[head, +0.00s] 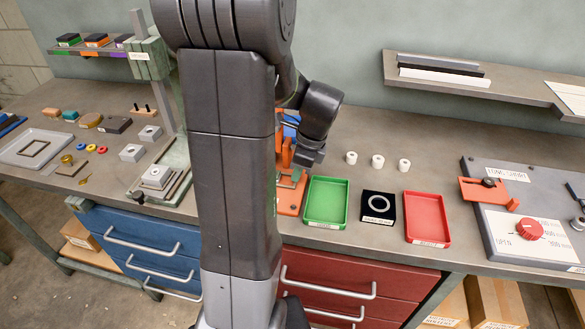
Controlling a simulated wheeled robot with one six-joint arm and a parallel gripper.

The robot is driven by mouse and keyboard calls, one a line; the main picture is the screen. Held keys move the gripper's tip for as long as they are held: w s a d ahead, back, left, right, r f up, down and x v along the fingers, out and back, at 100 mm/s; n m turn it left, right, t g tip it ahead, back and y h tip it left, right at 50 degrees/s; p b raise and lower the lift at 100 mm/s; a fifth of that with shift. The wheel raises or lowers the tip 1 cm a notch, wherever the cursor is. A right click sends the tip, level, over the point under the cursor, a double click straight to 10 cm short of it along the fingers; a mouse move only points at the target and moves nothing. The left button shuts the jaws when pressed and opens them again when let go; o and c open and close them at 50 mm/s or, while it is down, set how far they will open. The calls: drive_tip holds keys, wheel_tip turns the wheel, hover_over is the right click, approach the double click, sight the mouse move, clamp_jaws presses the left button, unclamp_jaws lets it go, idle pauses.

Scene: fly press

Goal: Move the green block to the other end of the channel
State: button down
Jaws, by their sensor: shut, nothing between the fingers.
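My gripper (308,158) is at the end of my bent arm, low over the bench, just behind the green tray. It is shut with nothing in it. Under and left of it is an orange fixture (289,207), mostly hidden by my arm. A small green patch (297,175) shows on this fixture just below the gripper; I cannot tell whether it is the green block. The channel cannot be made out, and whether the gripper touches anything is unclear.
A green tray (326,203), a black box with a ring (378,207) and a red tray (427,218) stand along the front edge. Several white cylinders (377,161) stand behind them. A panel with a red knob (530,228) is at right. A press (160,185) stands at left.

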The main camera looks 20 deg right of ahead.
drive_tip(key=shift+s+d+r, duration=0.2)
drive_tip(key=shift+d+r, duration=0.25)
drive_tip(key=shift+d, duration=0.05)
drive_tip(key=shift+s+d+r, duration=0.2)
drive_tip(key=shift+d+r, duration=0.25)
drive_tip(key=v, duration=0.8)
drive_tip(key=shift+a, duration=0.3)
approach(285, 181)
drive_tip(key=f, duration=0.1)
drive_tip(key=d+f, duration=0.1)
drive_tip(key=f, duration=0.1)
drive_tip(key=s+f, duration=0.1)
drive_tip(key=f, duration=0.1)
drive_tip(key=shift+d+f, duration=0.15)
drive_tip(key=shift+d, duration=0.1)
drive_tip(key=a, duration=0.1)
drive_tip(key=w+a, duration=0.1)
drive_tip(key=w+a+b, duration=0.1)
drive_tip(key=shift+w+a+f, duration=0.15)
drive_tip(key=shift+a+f, duration=0.1)
drive_tip(key=shift+a, duration=0.05)
drive_tip(key=shift+s+d+r+b, duration=0.1)
drive_tip(key=shift+s+d+b, duration=0.2)
drive_tip(key=shift+d, duration=0.25)
